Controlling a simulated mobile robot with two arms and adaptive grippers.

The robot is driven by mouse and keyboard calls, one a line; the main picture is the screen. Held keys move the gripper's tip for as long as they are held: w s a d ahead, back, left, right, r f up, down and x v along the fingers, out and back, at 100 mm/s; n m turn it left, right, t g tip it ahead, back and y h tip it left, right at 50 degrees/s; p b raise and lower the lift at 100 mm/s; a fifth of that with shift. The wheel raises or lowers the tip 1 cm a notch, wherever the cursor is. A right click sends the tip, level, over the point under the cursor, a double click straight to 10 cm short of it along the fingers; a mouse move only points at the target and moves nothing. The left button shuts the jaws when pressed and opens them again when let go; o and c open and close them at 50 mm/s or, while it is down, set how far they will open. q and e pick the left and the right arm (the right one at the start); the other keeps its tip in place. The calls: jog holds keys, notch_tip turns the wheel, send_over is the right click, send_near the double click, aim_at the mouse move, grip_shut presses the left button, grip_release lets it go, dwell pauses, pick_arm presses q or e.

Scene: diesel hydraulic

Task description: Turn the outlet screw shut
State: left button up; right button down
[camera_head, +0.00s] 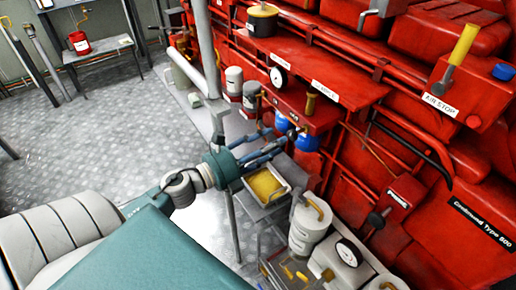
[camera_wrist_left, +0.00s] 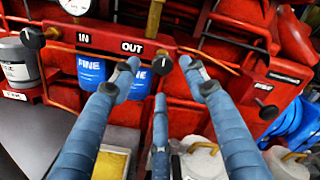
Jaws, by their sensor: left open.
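The outlet screw is a black knob (camera_wrist_left: 162,64) at the right end of a red filter block, beside the white OUT label (camera_wrist_left: 131,46) in the left wrist view. A second black knob (camera_wrist_left: 32,38) sits at the block's left end, near the IN label (camera_wrist_left: 83,38). My left gripper (camera_wrist_left: 159,74) is open, its blue-grey fingers spread in front of the outlet knob; the knob appears between the fingertips, with no clear contact. In the head view my left gripper (camera_head: 278,143) reaches toward the block, and its fingers partly cover that area. My right gripper is not in view.
Blue filter cups (camera_wrist_left: 91,70) hang under the block. A tray with yellow contents (camera_head: 268,186) stands below the gripper. White canisters (camera_head: 308,222) stand to its right. The red machine (camera_head: 440,110) fills the right side; metal floor (camera_head: 90,150) is open at left.

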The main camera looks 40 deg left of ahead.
pick_arm(q)
jog(key=v, duration=0.4)
jog(key=shift+s+a, duration=0.2)
jog(key=shift+s, duration=0.15)
